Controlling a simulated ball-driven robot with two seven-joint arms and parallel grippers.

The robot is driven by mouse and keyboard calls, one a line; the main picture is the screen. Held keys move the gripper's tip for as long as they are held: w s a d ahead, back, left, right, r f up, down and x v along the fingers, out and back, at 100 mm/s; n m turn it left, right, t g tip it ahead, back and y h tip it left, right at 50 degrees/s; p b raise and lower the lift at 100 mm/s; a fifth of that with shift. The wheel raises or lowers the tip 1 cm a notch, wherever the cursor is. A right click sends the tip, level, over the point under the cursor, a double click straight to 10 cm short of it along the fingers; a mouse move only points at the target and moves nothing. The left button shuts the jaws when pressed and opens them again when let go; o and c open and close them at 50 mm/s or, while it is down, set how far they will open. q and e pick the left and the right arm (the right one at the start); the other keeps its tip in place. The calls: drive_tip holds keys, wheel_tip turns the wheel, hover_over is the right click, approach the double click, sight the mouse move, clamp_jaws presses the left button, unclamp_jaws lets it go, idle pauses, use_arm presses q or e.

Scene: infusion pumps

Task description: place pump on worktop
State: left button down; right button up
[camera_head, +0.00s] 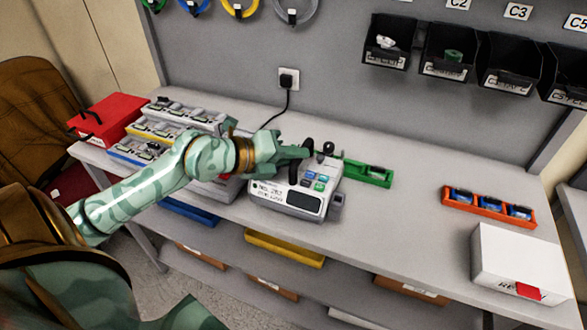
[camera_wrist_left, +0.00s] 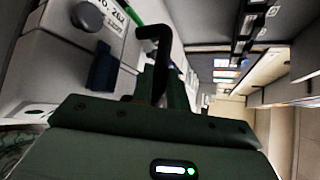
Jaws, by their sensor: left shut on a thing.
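The pump (camera_head: 285,196) is a white box with a dark display, coloured keys and a printed label. It is upright at the front middle of the grey worktop (camera_head: 405,223); I cannot tell whether its base touches the surface. My left gripper (camera_head: 305,153) reaches in from the left and is shut on the pump's black handle. In the left wrist view the fingers (camera_wrist_left: 150,88) close around the black handle (camera_wrist_left: 154,42), with part of the pump's white body (camera_wrist_left: 65,55) beside them. The fingers hide part of the handle. My right gripper is not in view.
Trays of small parts (camera_head: 165,130) and a red case (camera_head: 108,118) stand at the left. A green tray (camera_head: 368,173) lies just behind the pump. An orange tray (camera_head: 489,207) and a white box (camera_head: 515,262) are at the right. Black bins (camera_head: 448,50) hang on the wall.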

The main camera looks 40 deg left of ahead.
sight(307, 167)
use_arm(q)
drive_tip(key=f, duration=0.2)
drive_tip(key=f+b, duration=0.1)
drive_tip(key=shift+w+a, duration=0.2)
drive_tip(key=shift+w, duration=0.05)
drive_tip(key=shift+f, duration=0.35)
drive_tip(key=c, duration=1.4)
unclamp_jaws()
drive_tip(key=shift+s+f, duration=0.1)
drive_tip(key=shift+o, duration=0.2)
drive_tip(key=shift+s+a+r, duration=0.1)
drive_tip(key=shift+s+r, duration=0.15)
drive_tip(key=p+v, duration=0.2)
drive_tip(key=v, duration=0.9)
drive_tip(key=shift+s+p, duration=0.15)
drive_tip(key=shift+p, duration=0.25)
